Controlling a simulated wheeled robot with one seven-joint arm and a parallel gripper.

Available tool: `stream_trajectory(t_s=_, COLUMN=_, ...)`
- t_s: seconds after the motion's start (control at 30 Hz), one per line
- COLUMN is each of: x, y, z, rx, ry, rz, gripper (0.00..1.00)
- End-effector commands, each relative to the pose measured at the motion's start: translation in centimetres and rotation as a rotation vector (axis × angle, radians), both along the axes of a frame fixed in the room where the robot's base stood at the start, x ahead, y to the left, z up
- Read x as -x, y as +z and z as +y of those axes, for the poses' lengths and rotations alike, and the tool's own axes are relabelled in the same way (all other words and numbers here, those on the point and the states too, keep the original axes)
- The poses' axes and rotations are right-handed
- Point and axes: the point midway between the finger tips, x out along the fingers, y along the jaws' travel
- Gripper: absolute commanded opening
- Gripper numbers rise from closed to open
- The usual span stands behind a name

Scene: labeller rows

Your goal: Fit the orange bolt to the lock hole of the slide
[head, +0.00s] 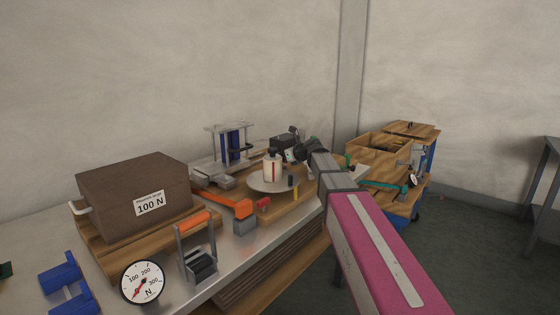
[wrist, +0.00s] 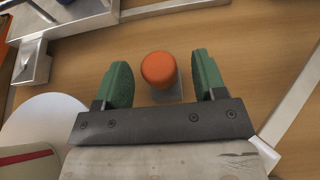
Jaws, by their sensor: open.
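The orange bolt (wrist: 158,68) shows in the wrist view as a round orange head, with a small grey piece below it over the wooden board. My gripper (wrist: 160,63) is open, its green fingers on either side of the bolt with a visible gap on each side. The bolt's lower part is hidden, and I cannot tell its height. In the head view my gripper (head: 291,152) is at the far side of the bench, and I cannot make out the bolt there. Metal parts (wrist: 60,18) lie at the wrist view's upper left. I cannot tell whether they include the slide, and no lock hole is clear.
A round plate (head: 268,187) carries a white bottle (head: 271,168) with a red stripe. A metal stand (head: 229,128) with blue parts stands behind. An orange-handled lever (head: 195,224), a gauge (head: 142,283) and a brown 100 N box (head: 135,190) occupy the left of the bench.

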Motion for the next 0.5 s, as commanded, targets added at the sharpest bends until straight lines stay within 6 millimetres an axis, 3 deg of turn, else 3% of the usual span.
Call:
stream_trajectory(t_s=0.2, x=-0.03, y=-0.06, z=0.11, rx=0.000, ry=0.000, rz=0.000, gripper=0.64)
stream_trajectory(t_s=0.37, x=-0.03, y=-0.07, z=0.08, rx=0.000, ry=0.000, rz=0.000, gripper=0.12)
stream_trajectory(t_s=0.5, x=-0.03, y=-0.06, z=0.09, rx=0.000, ry=0.000, rz=0.000, gripper=0.10)
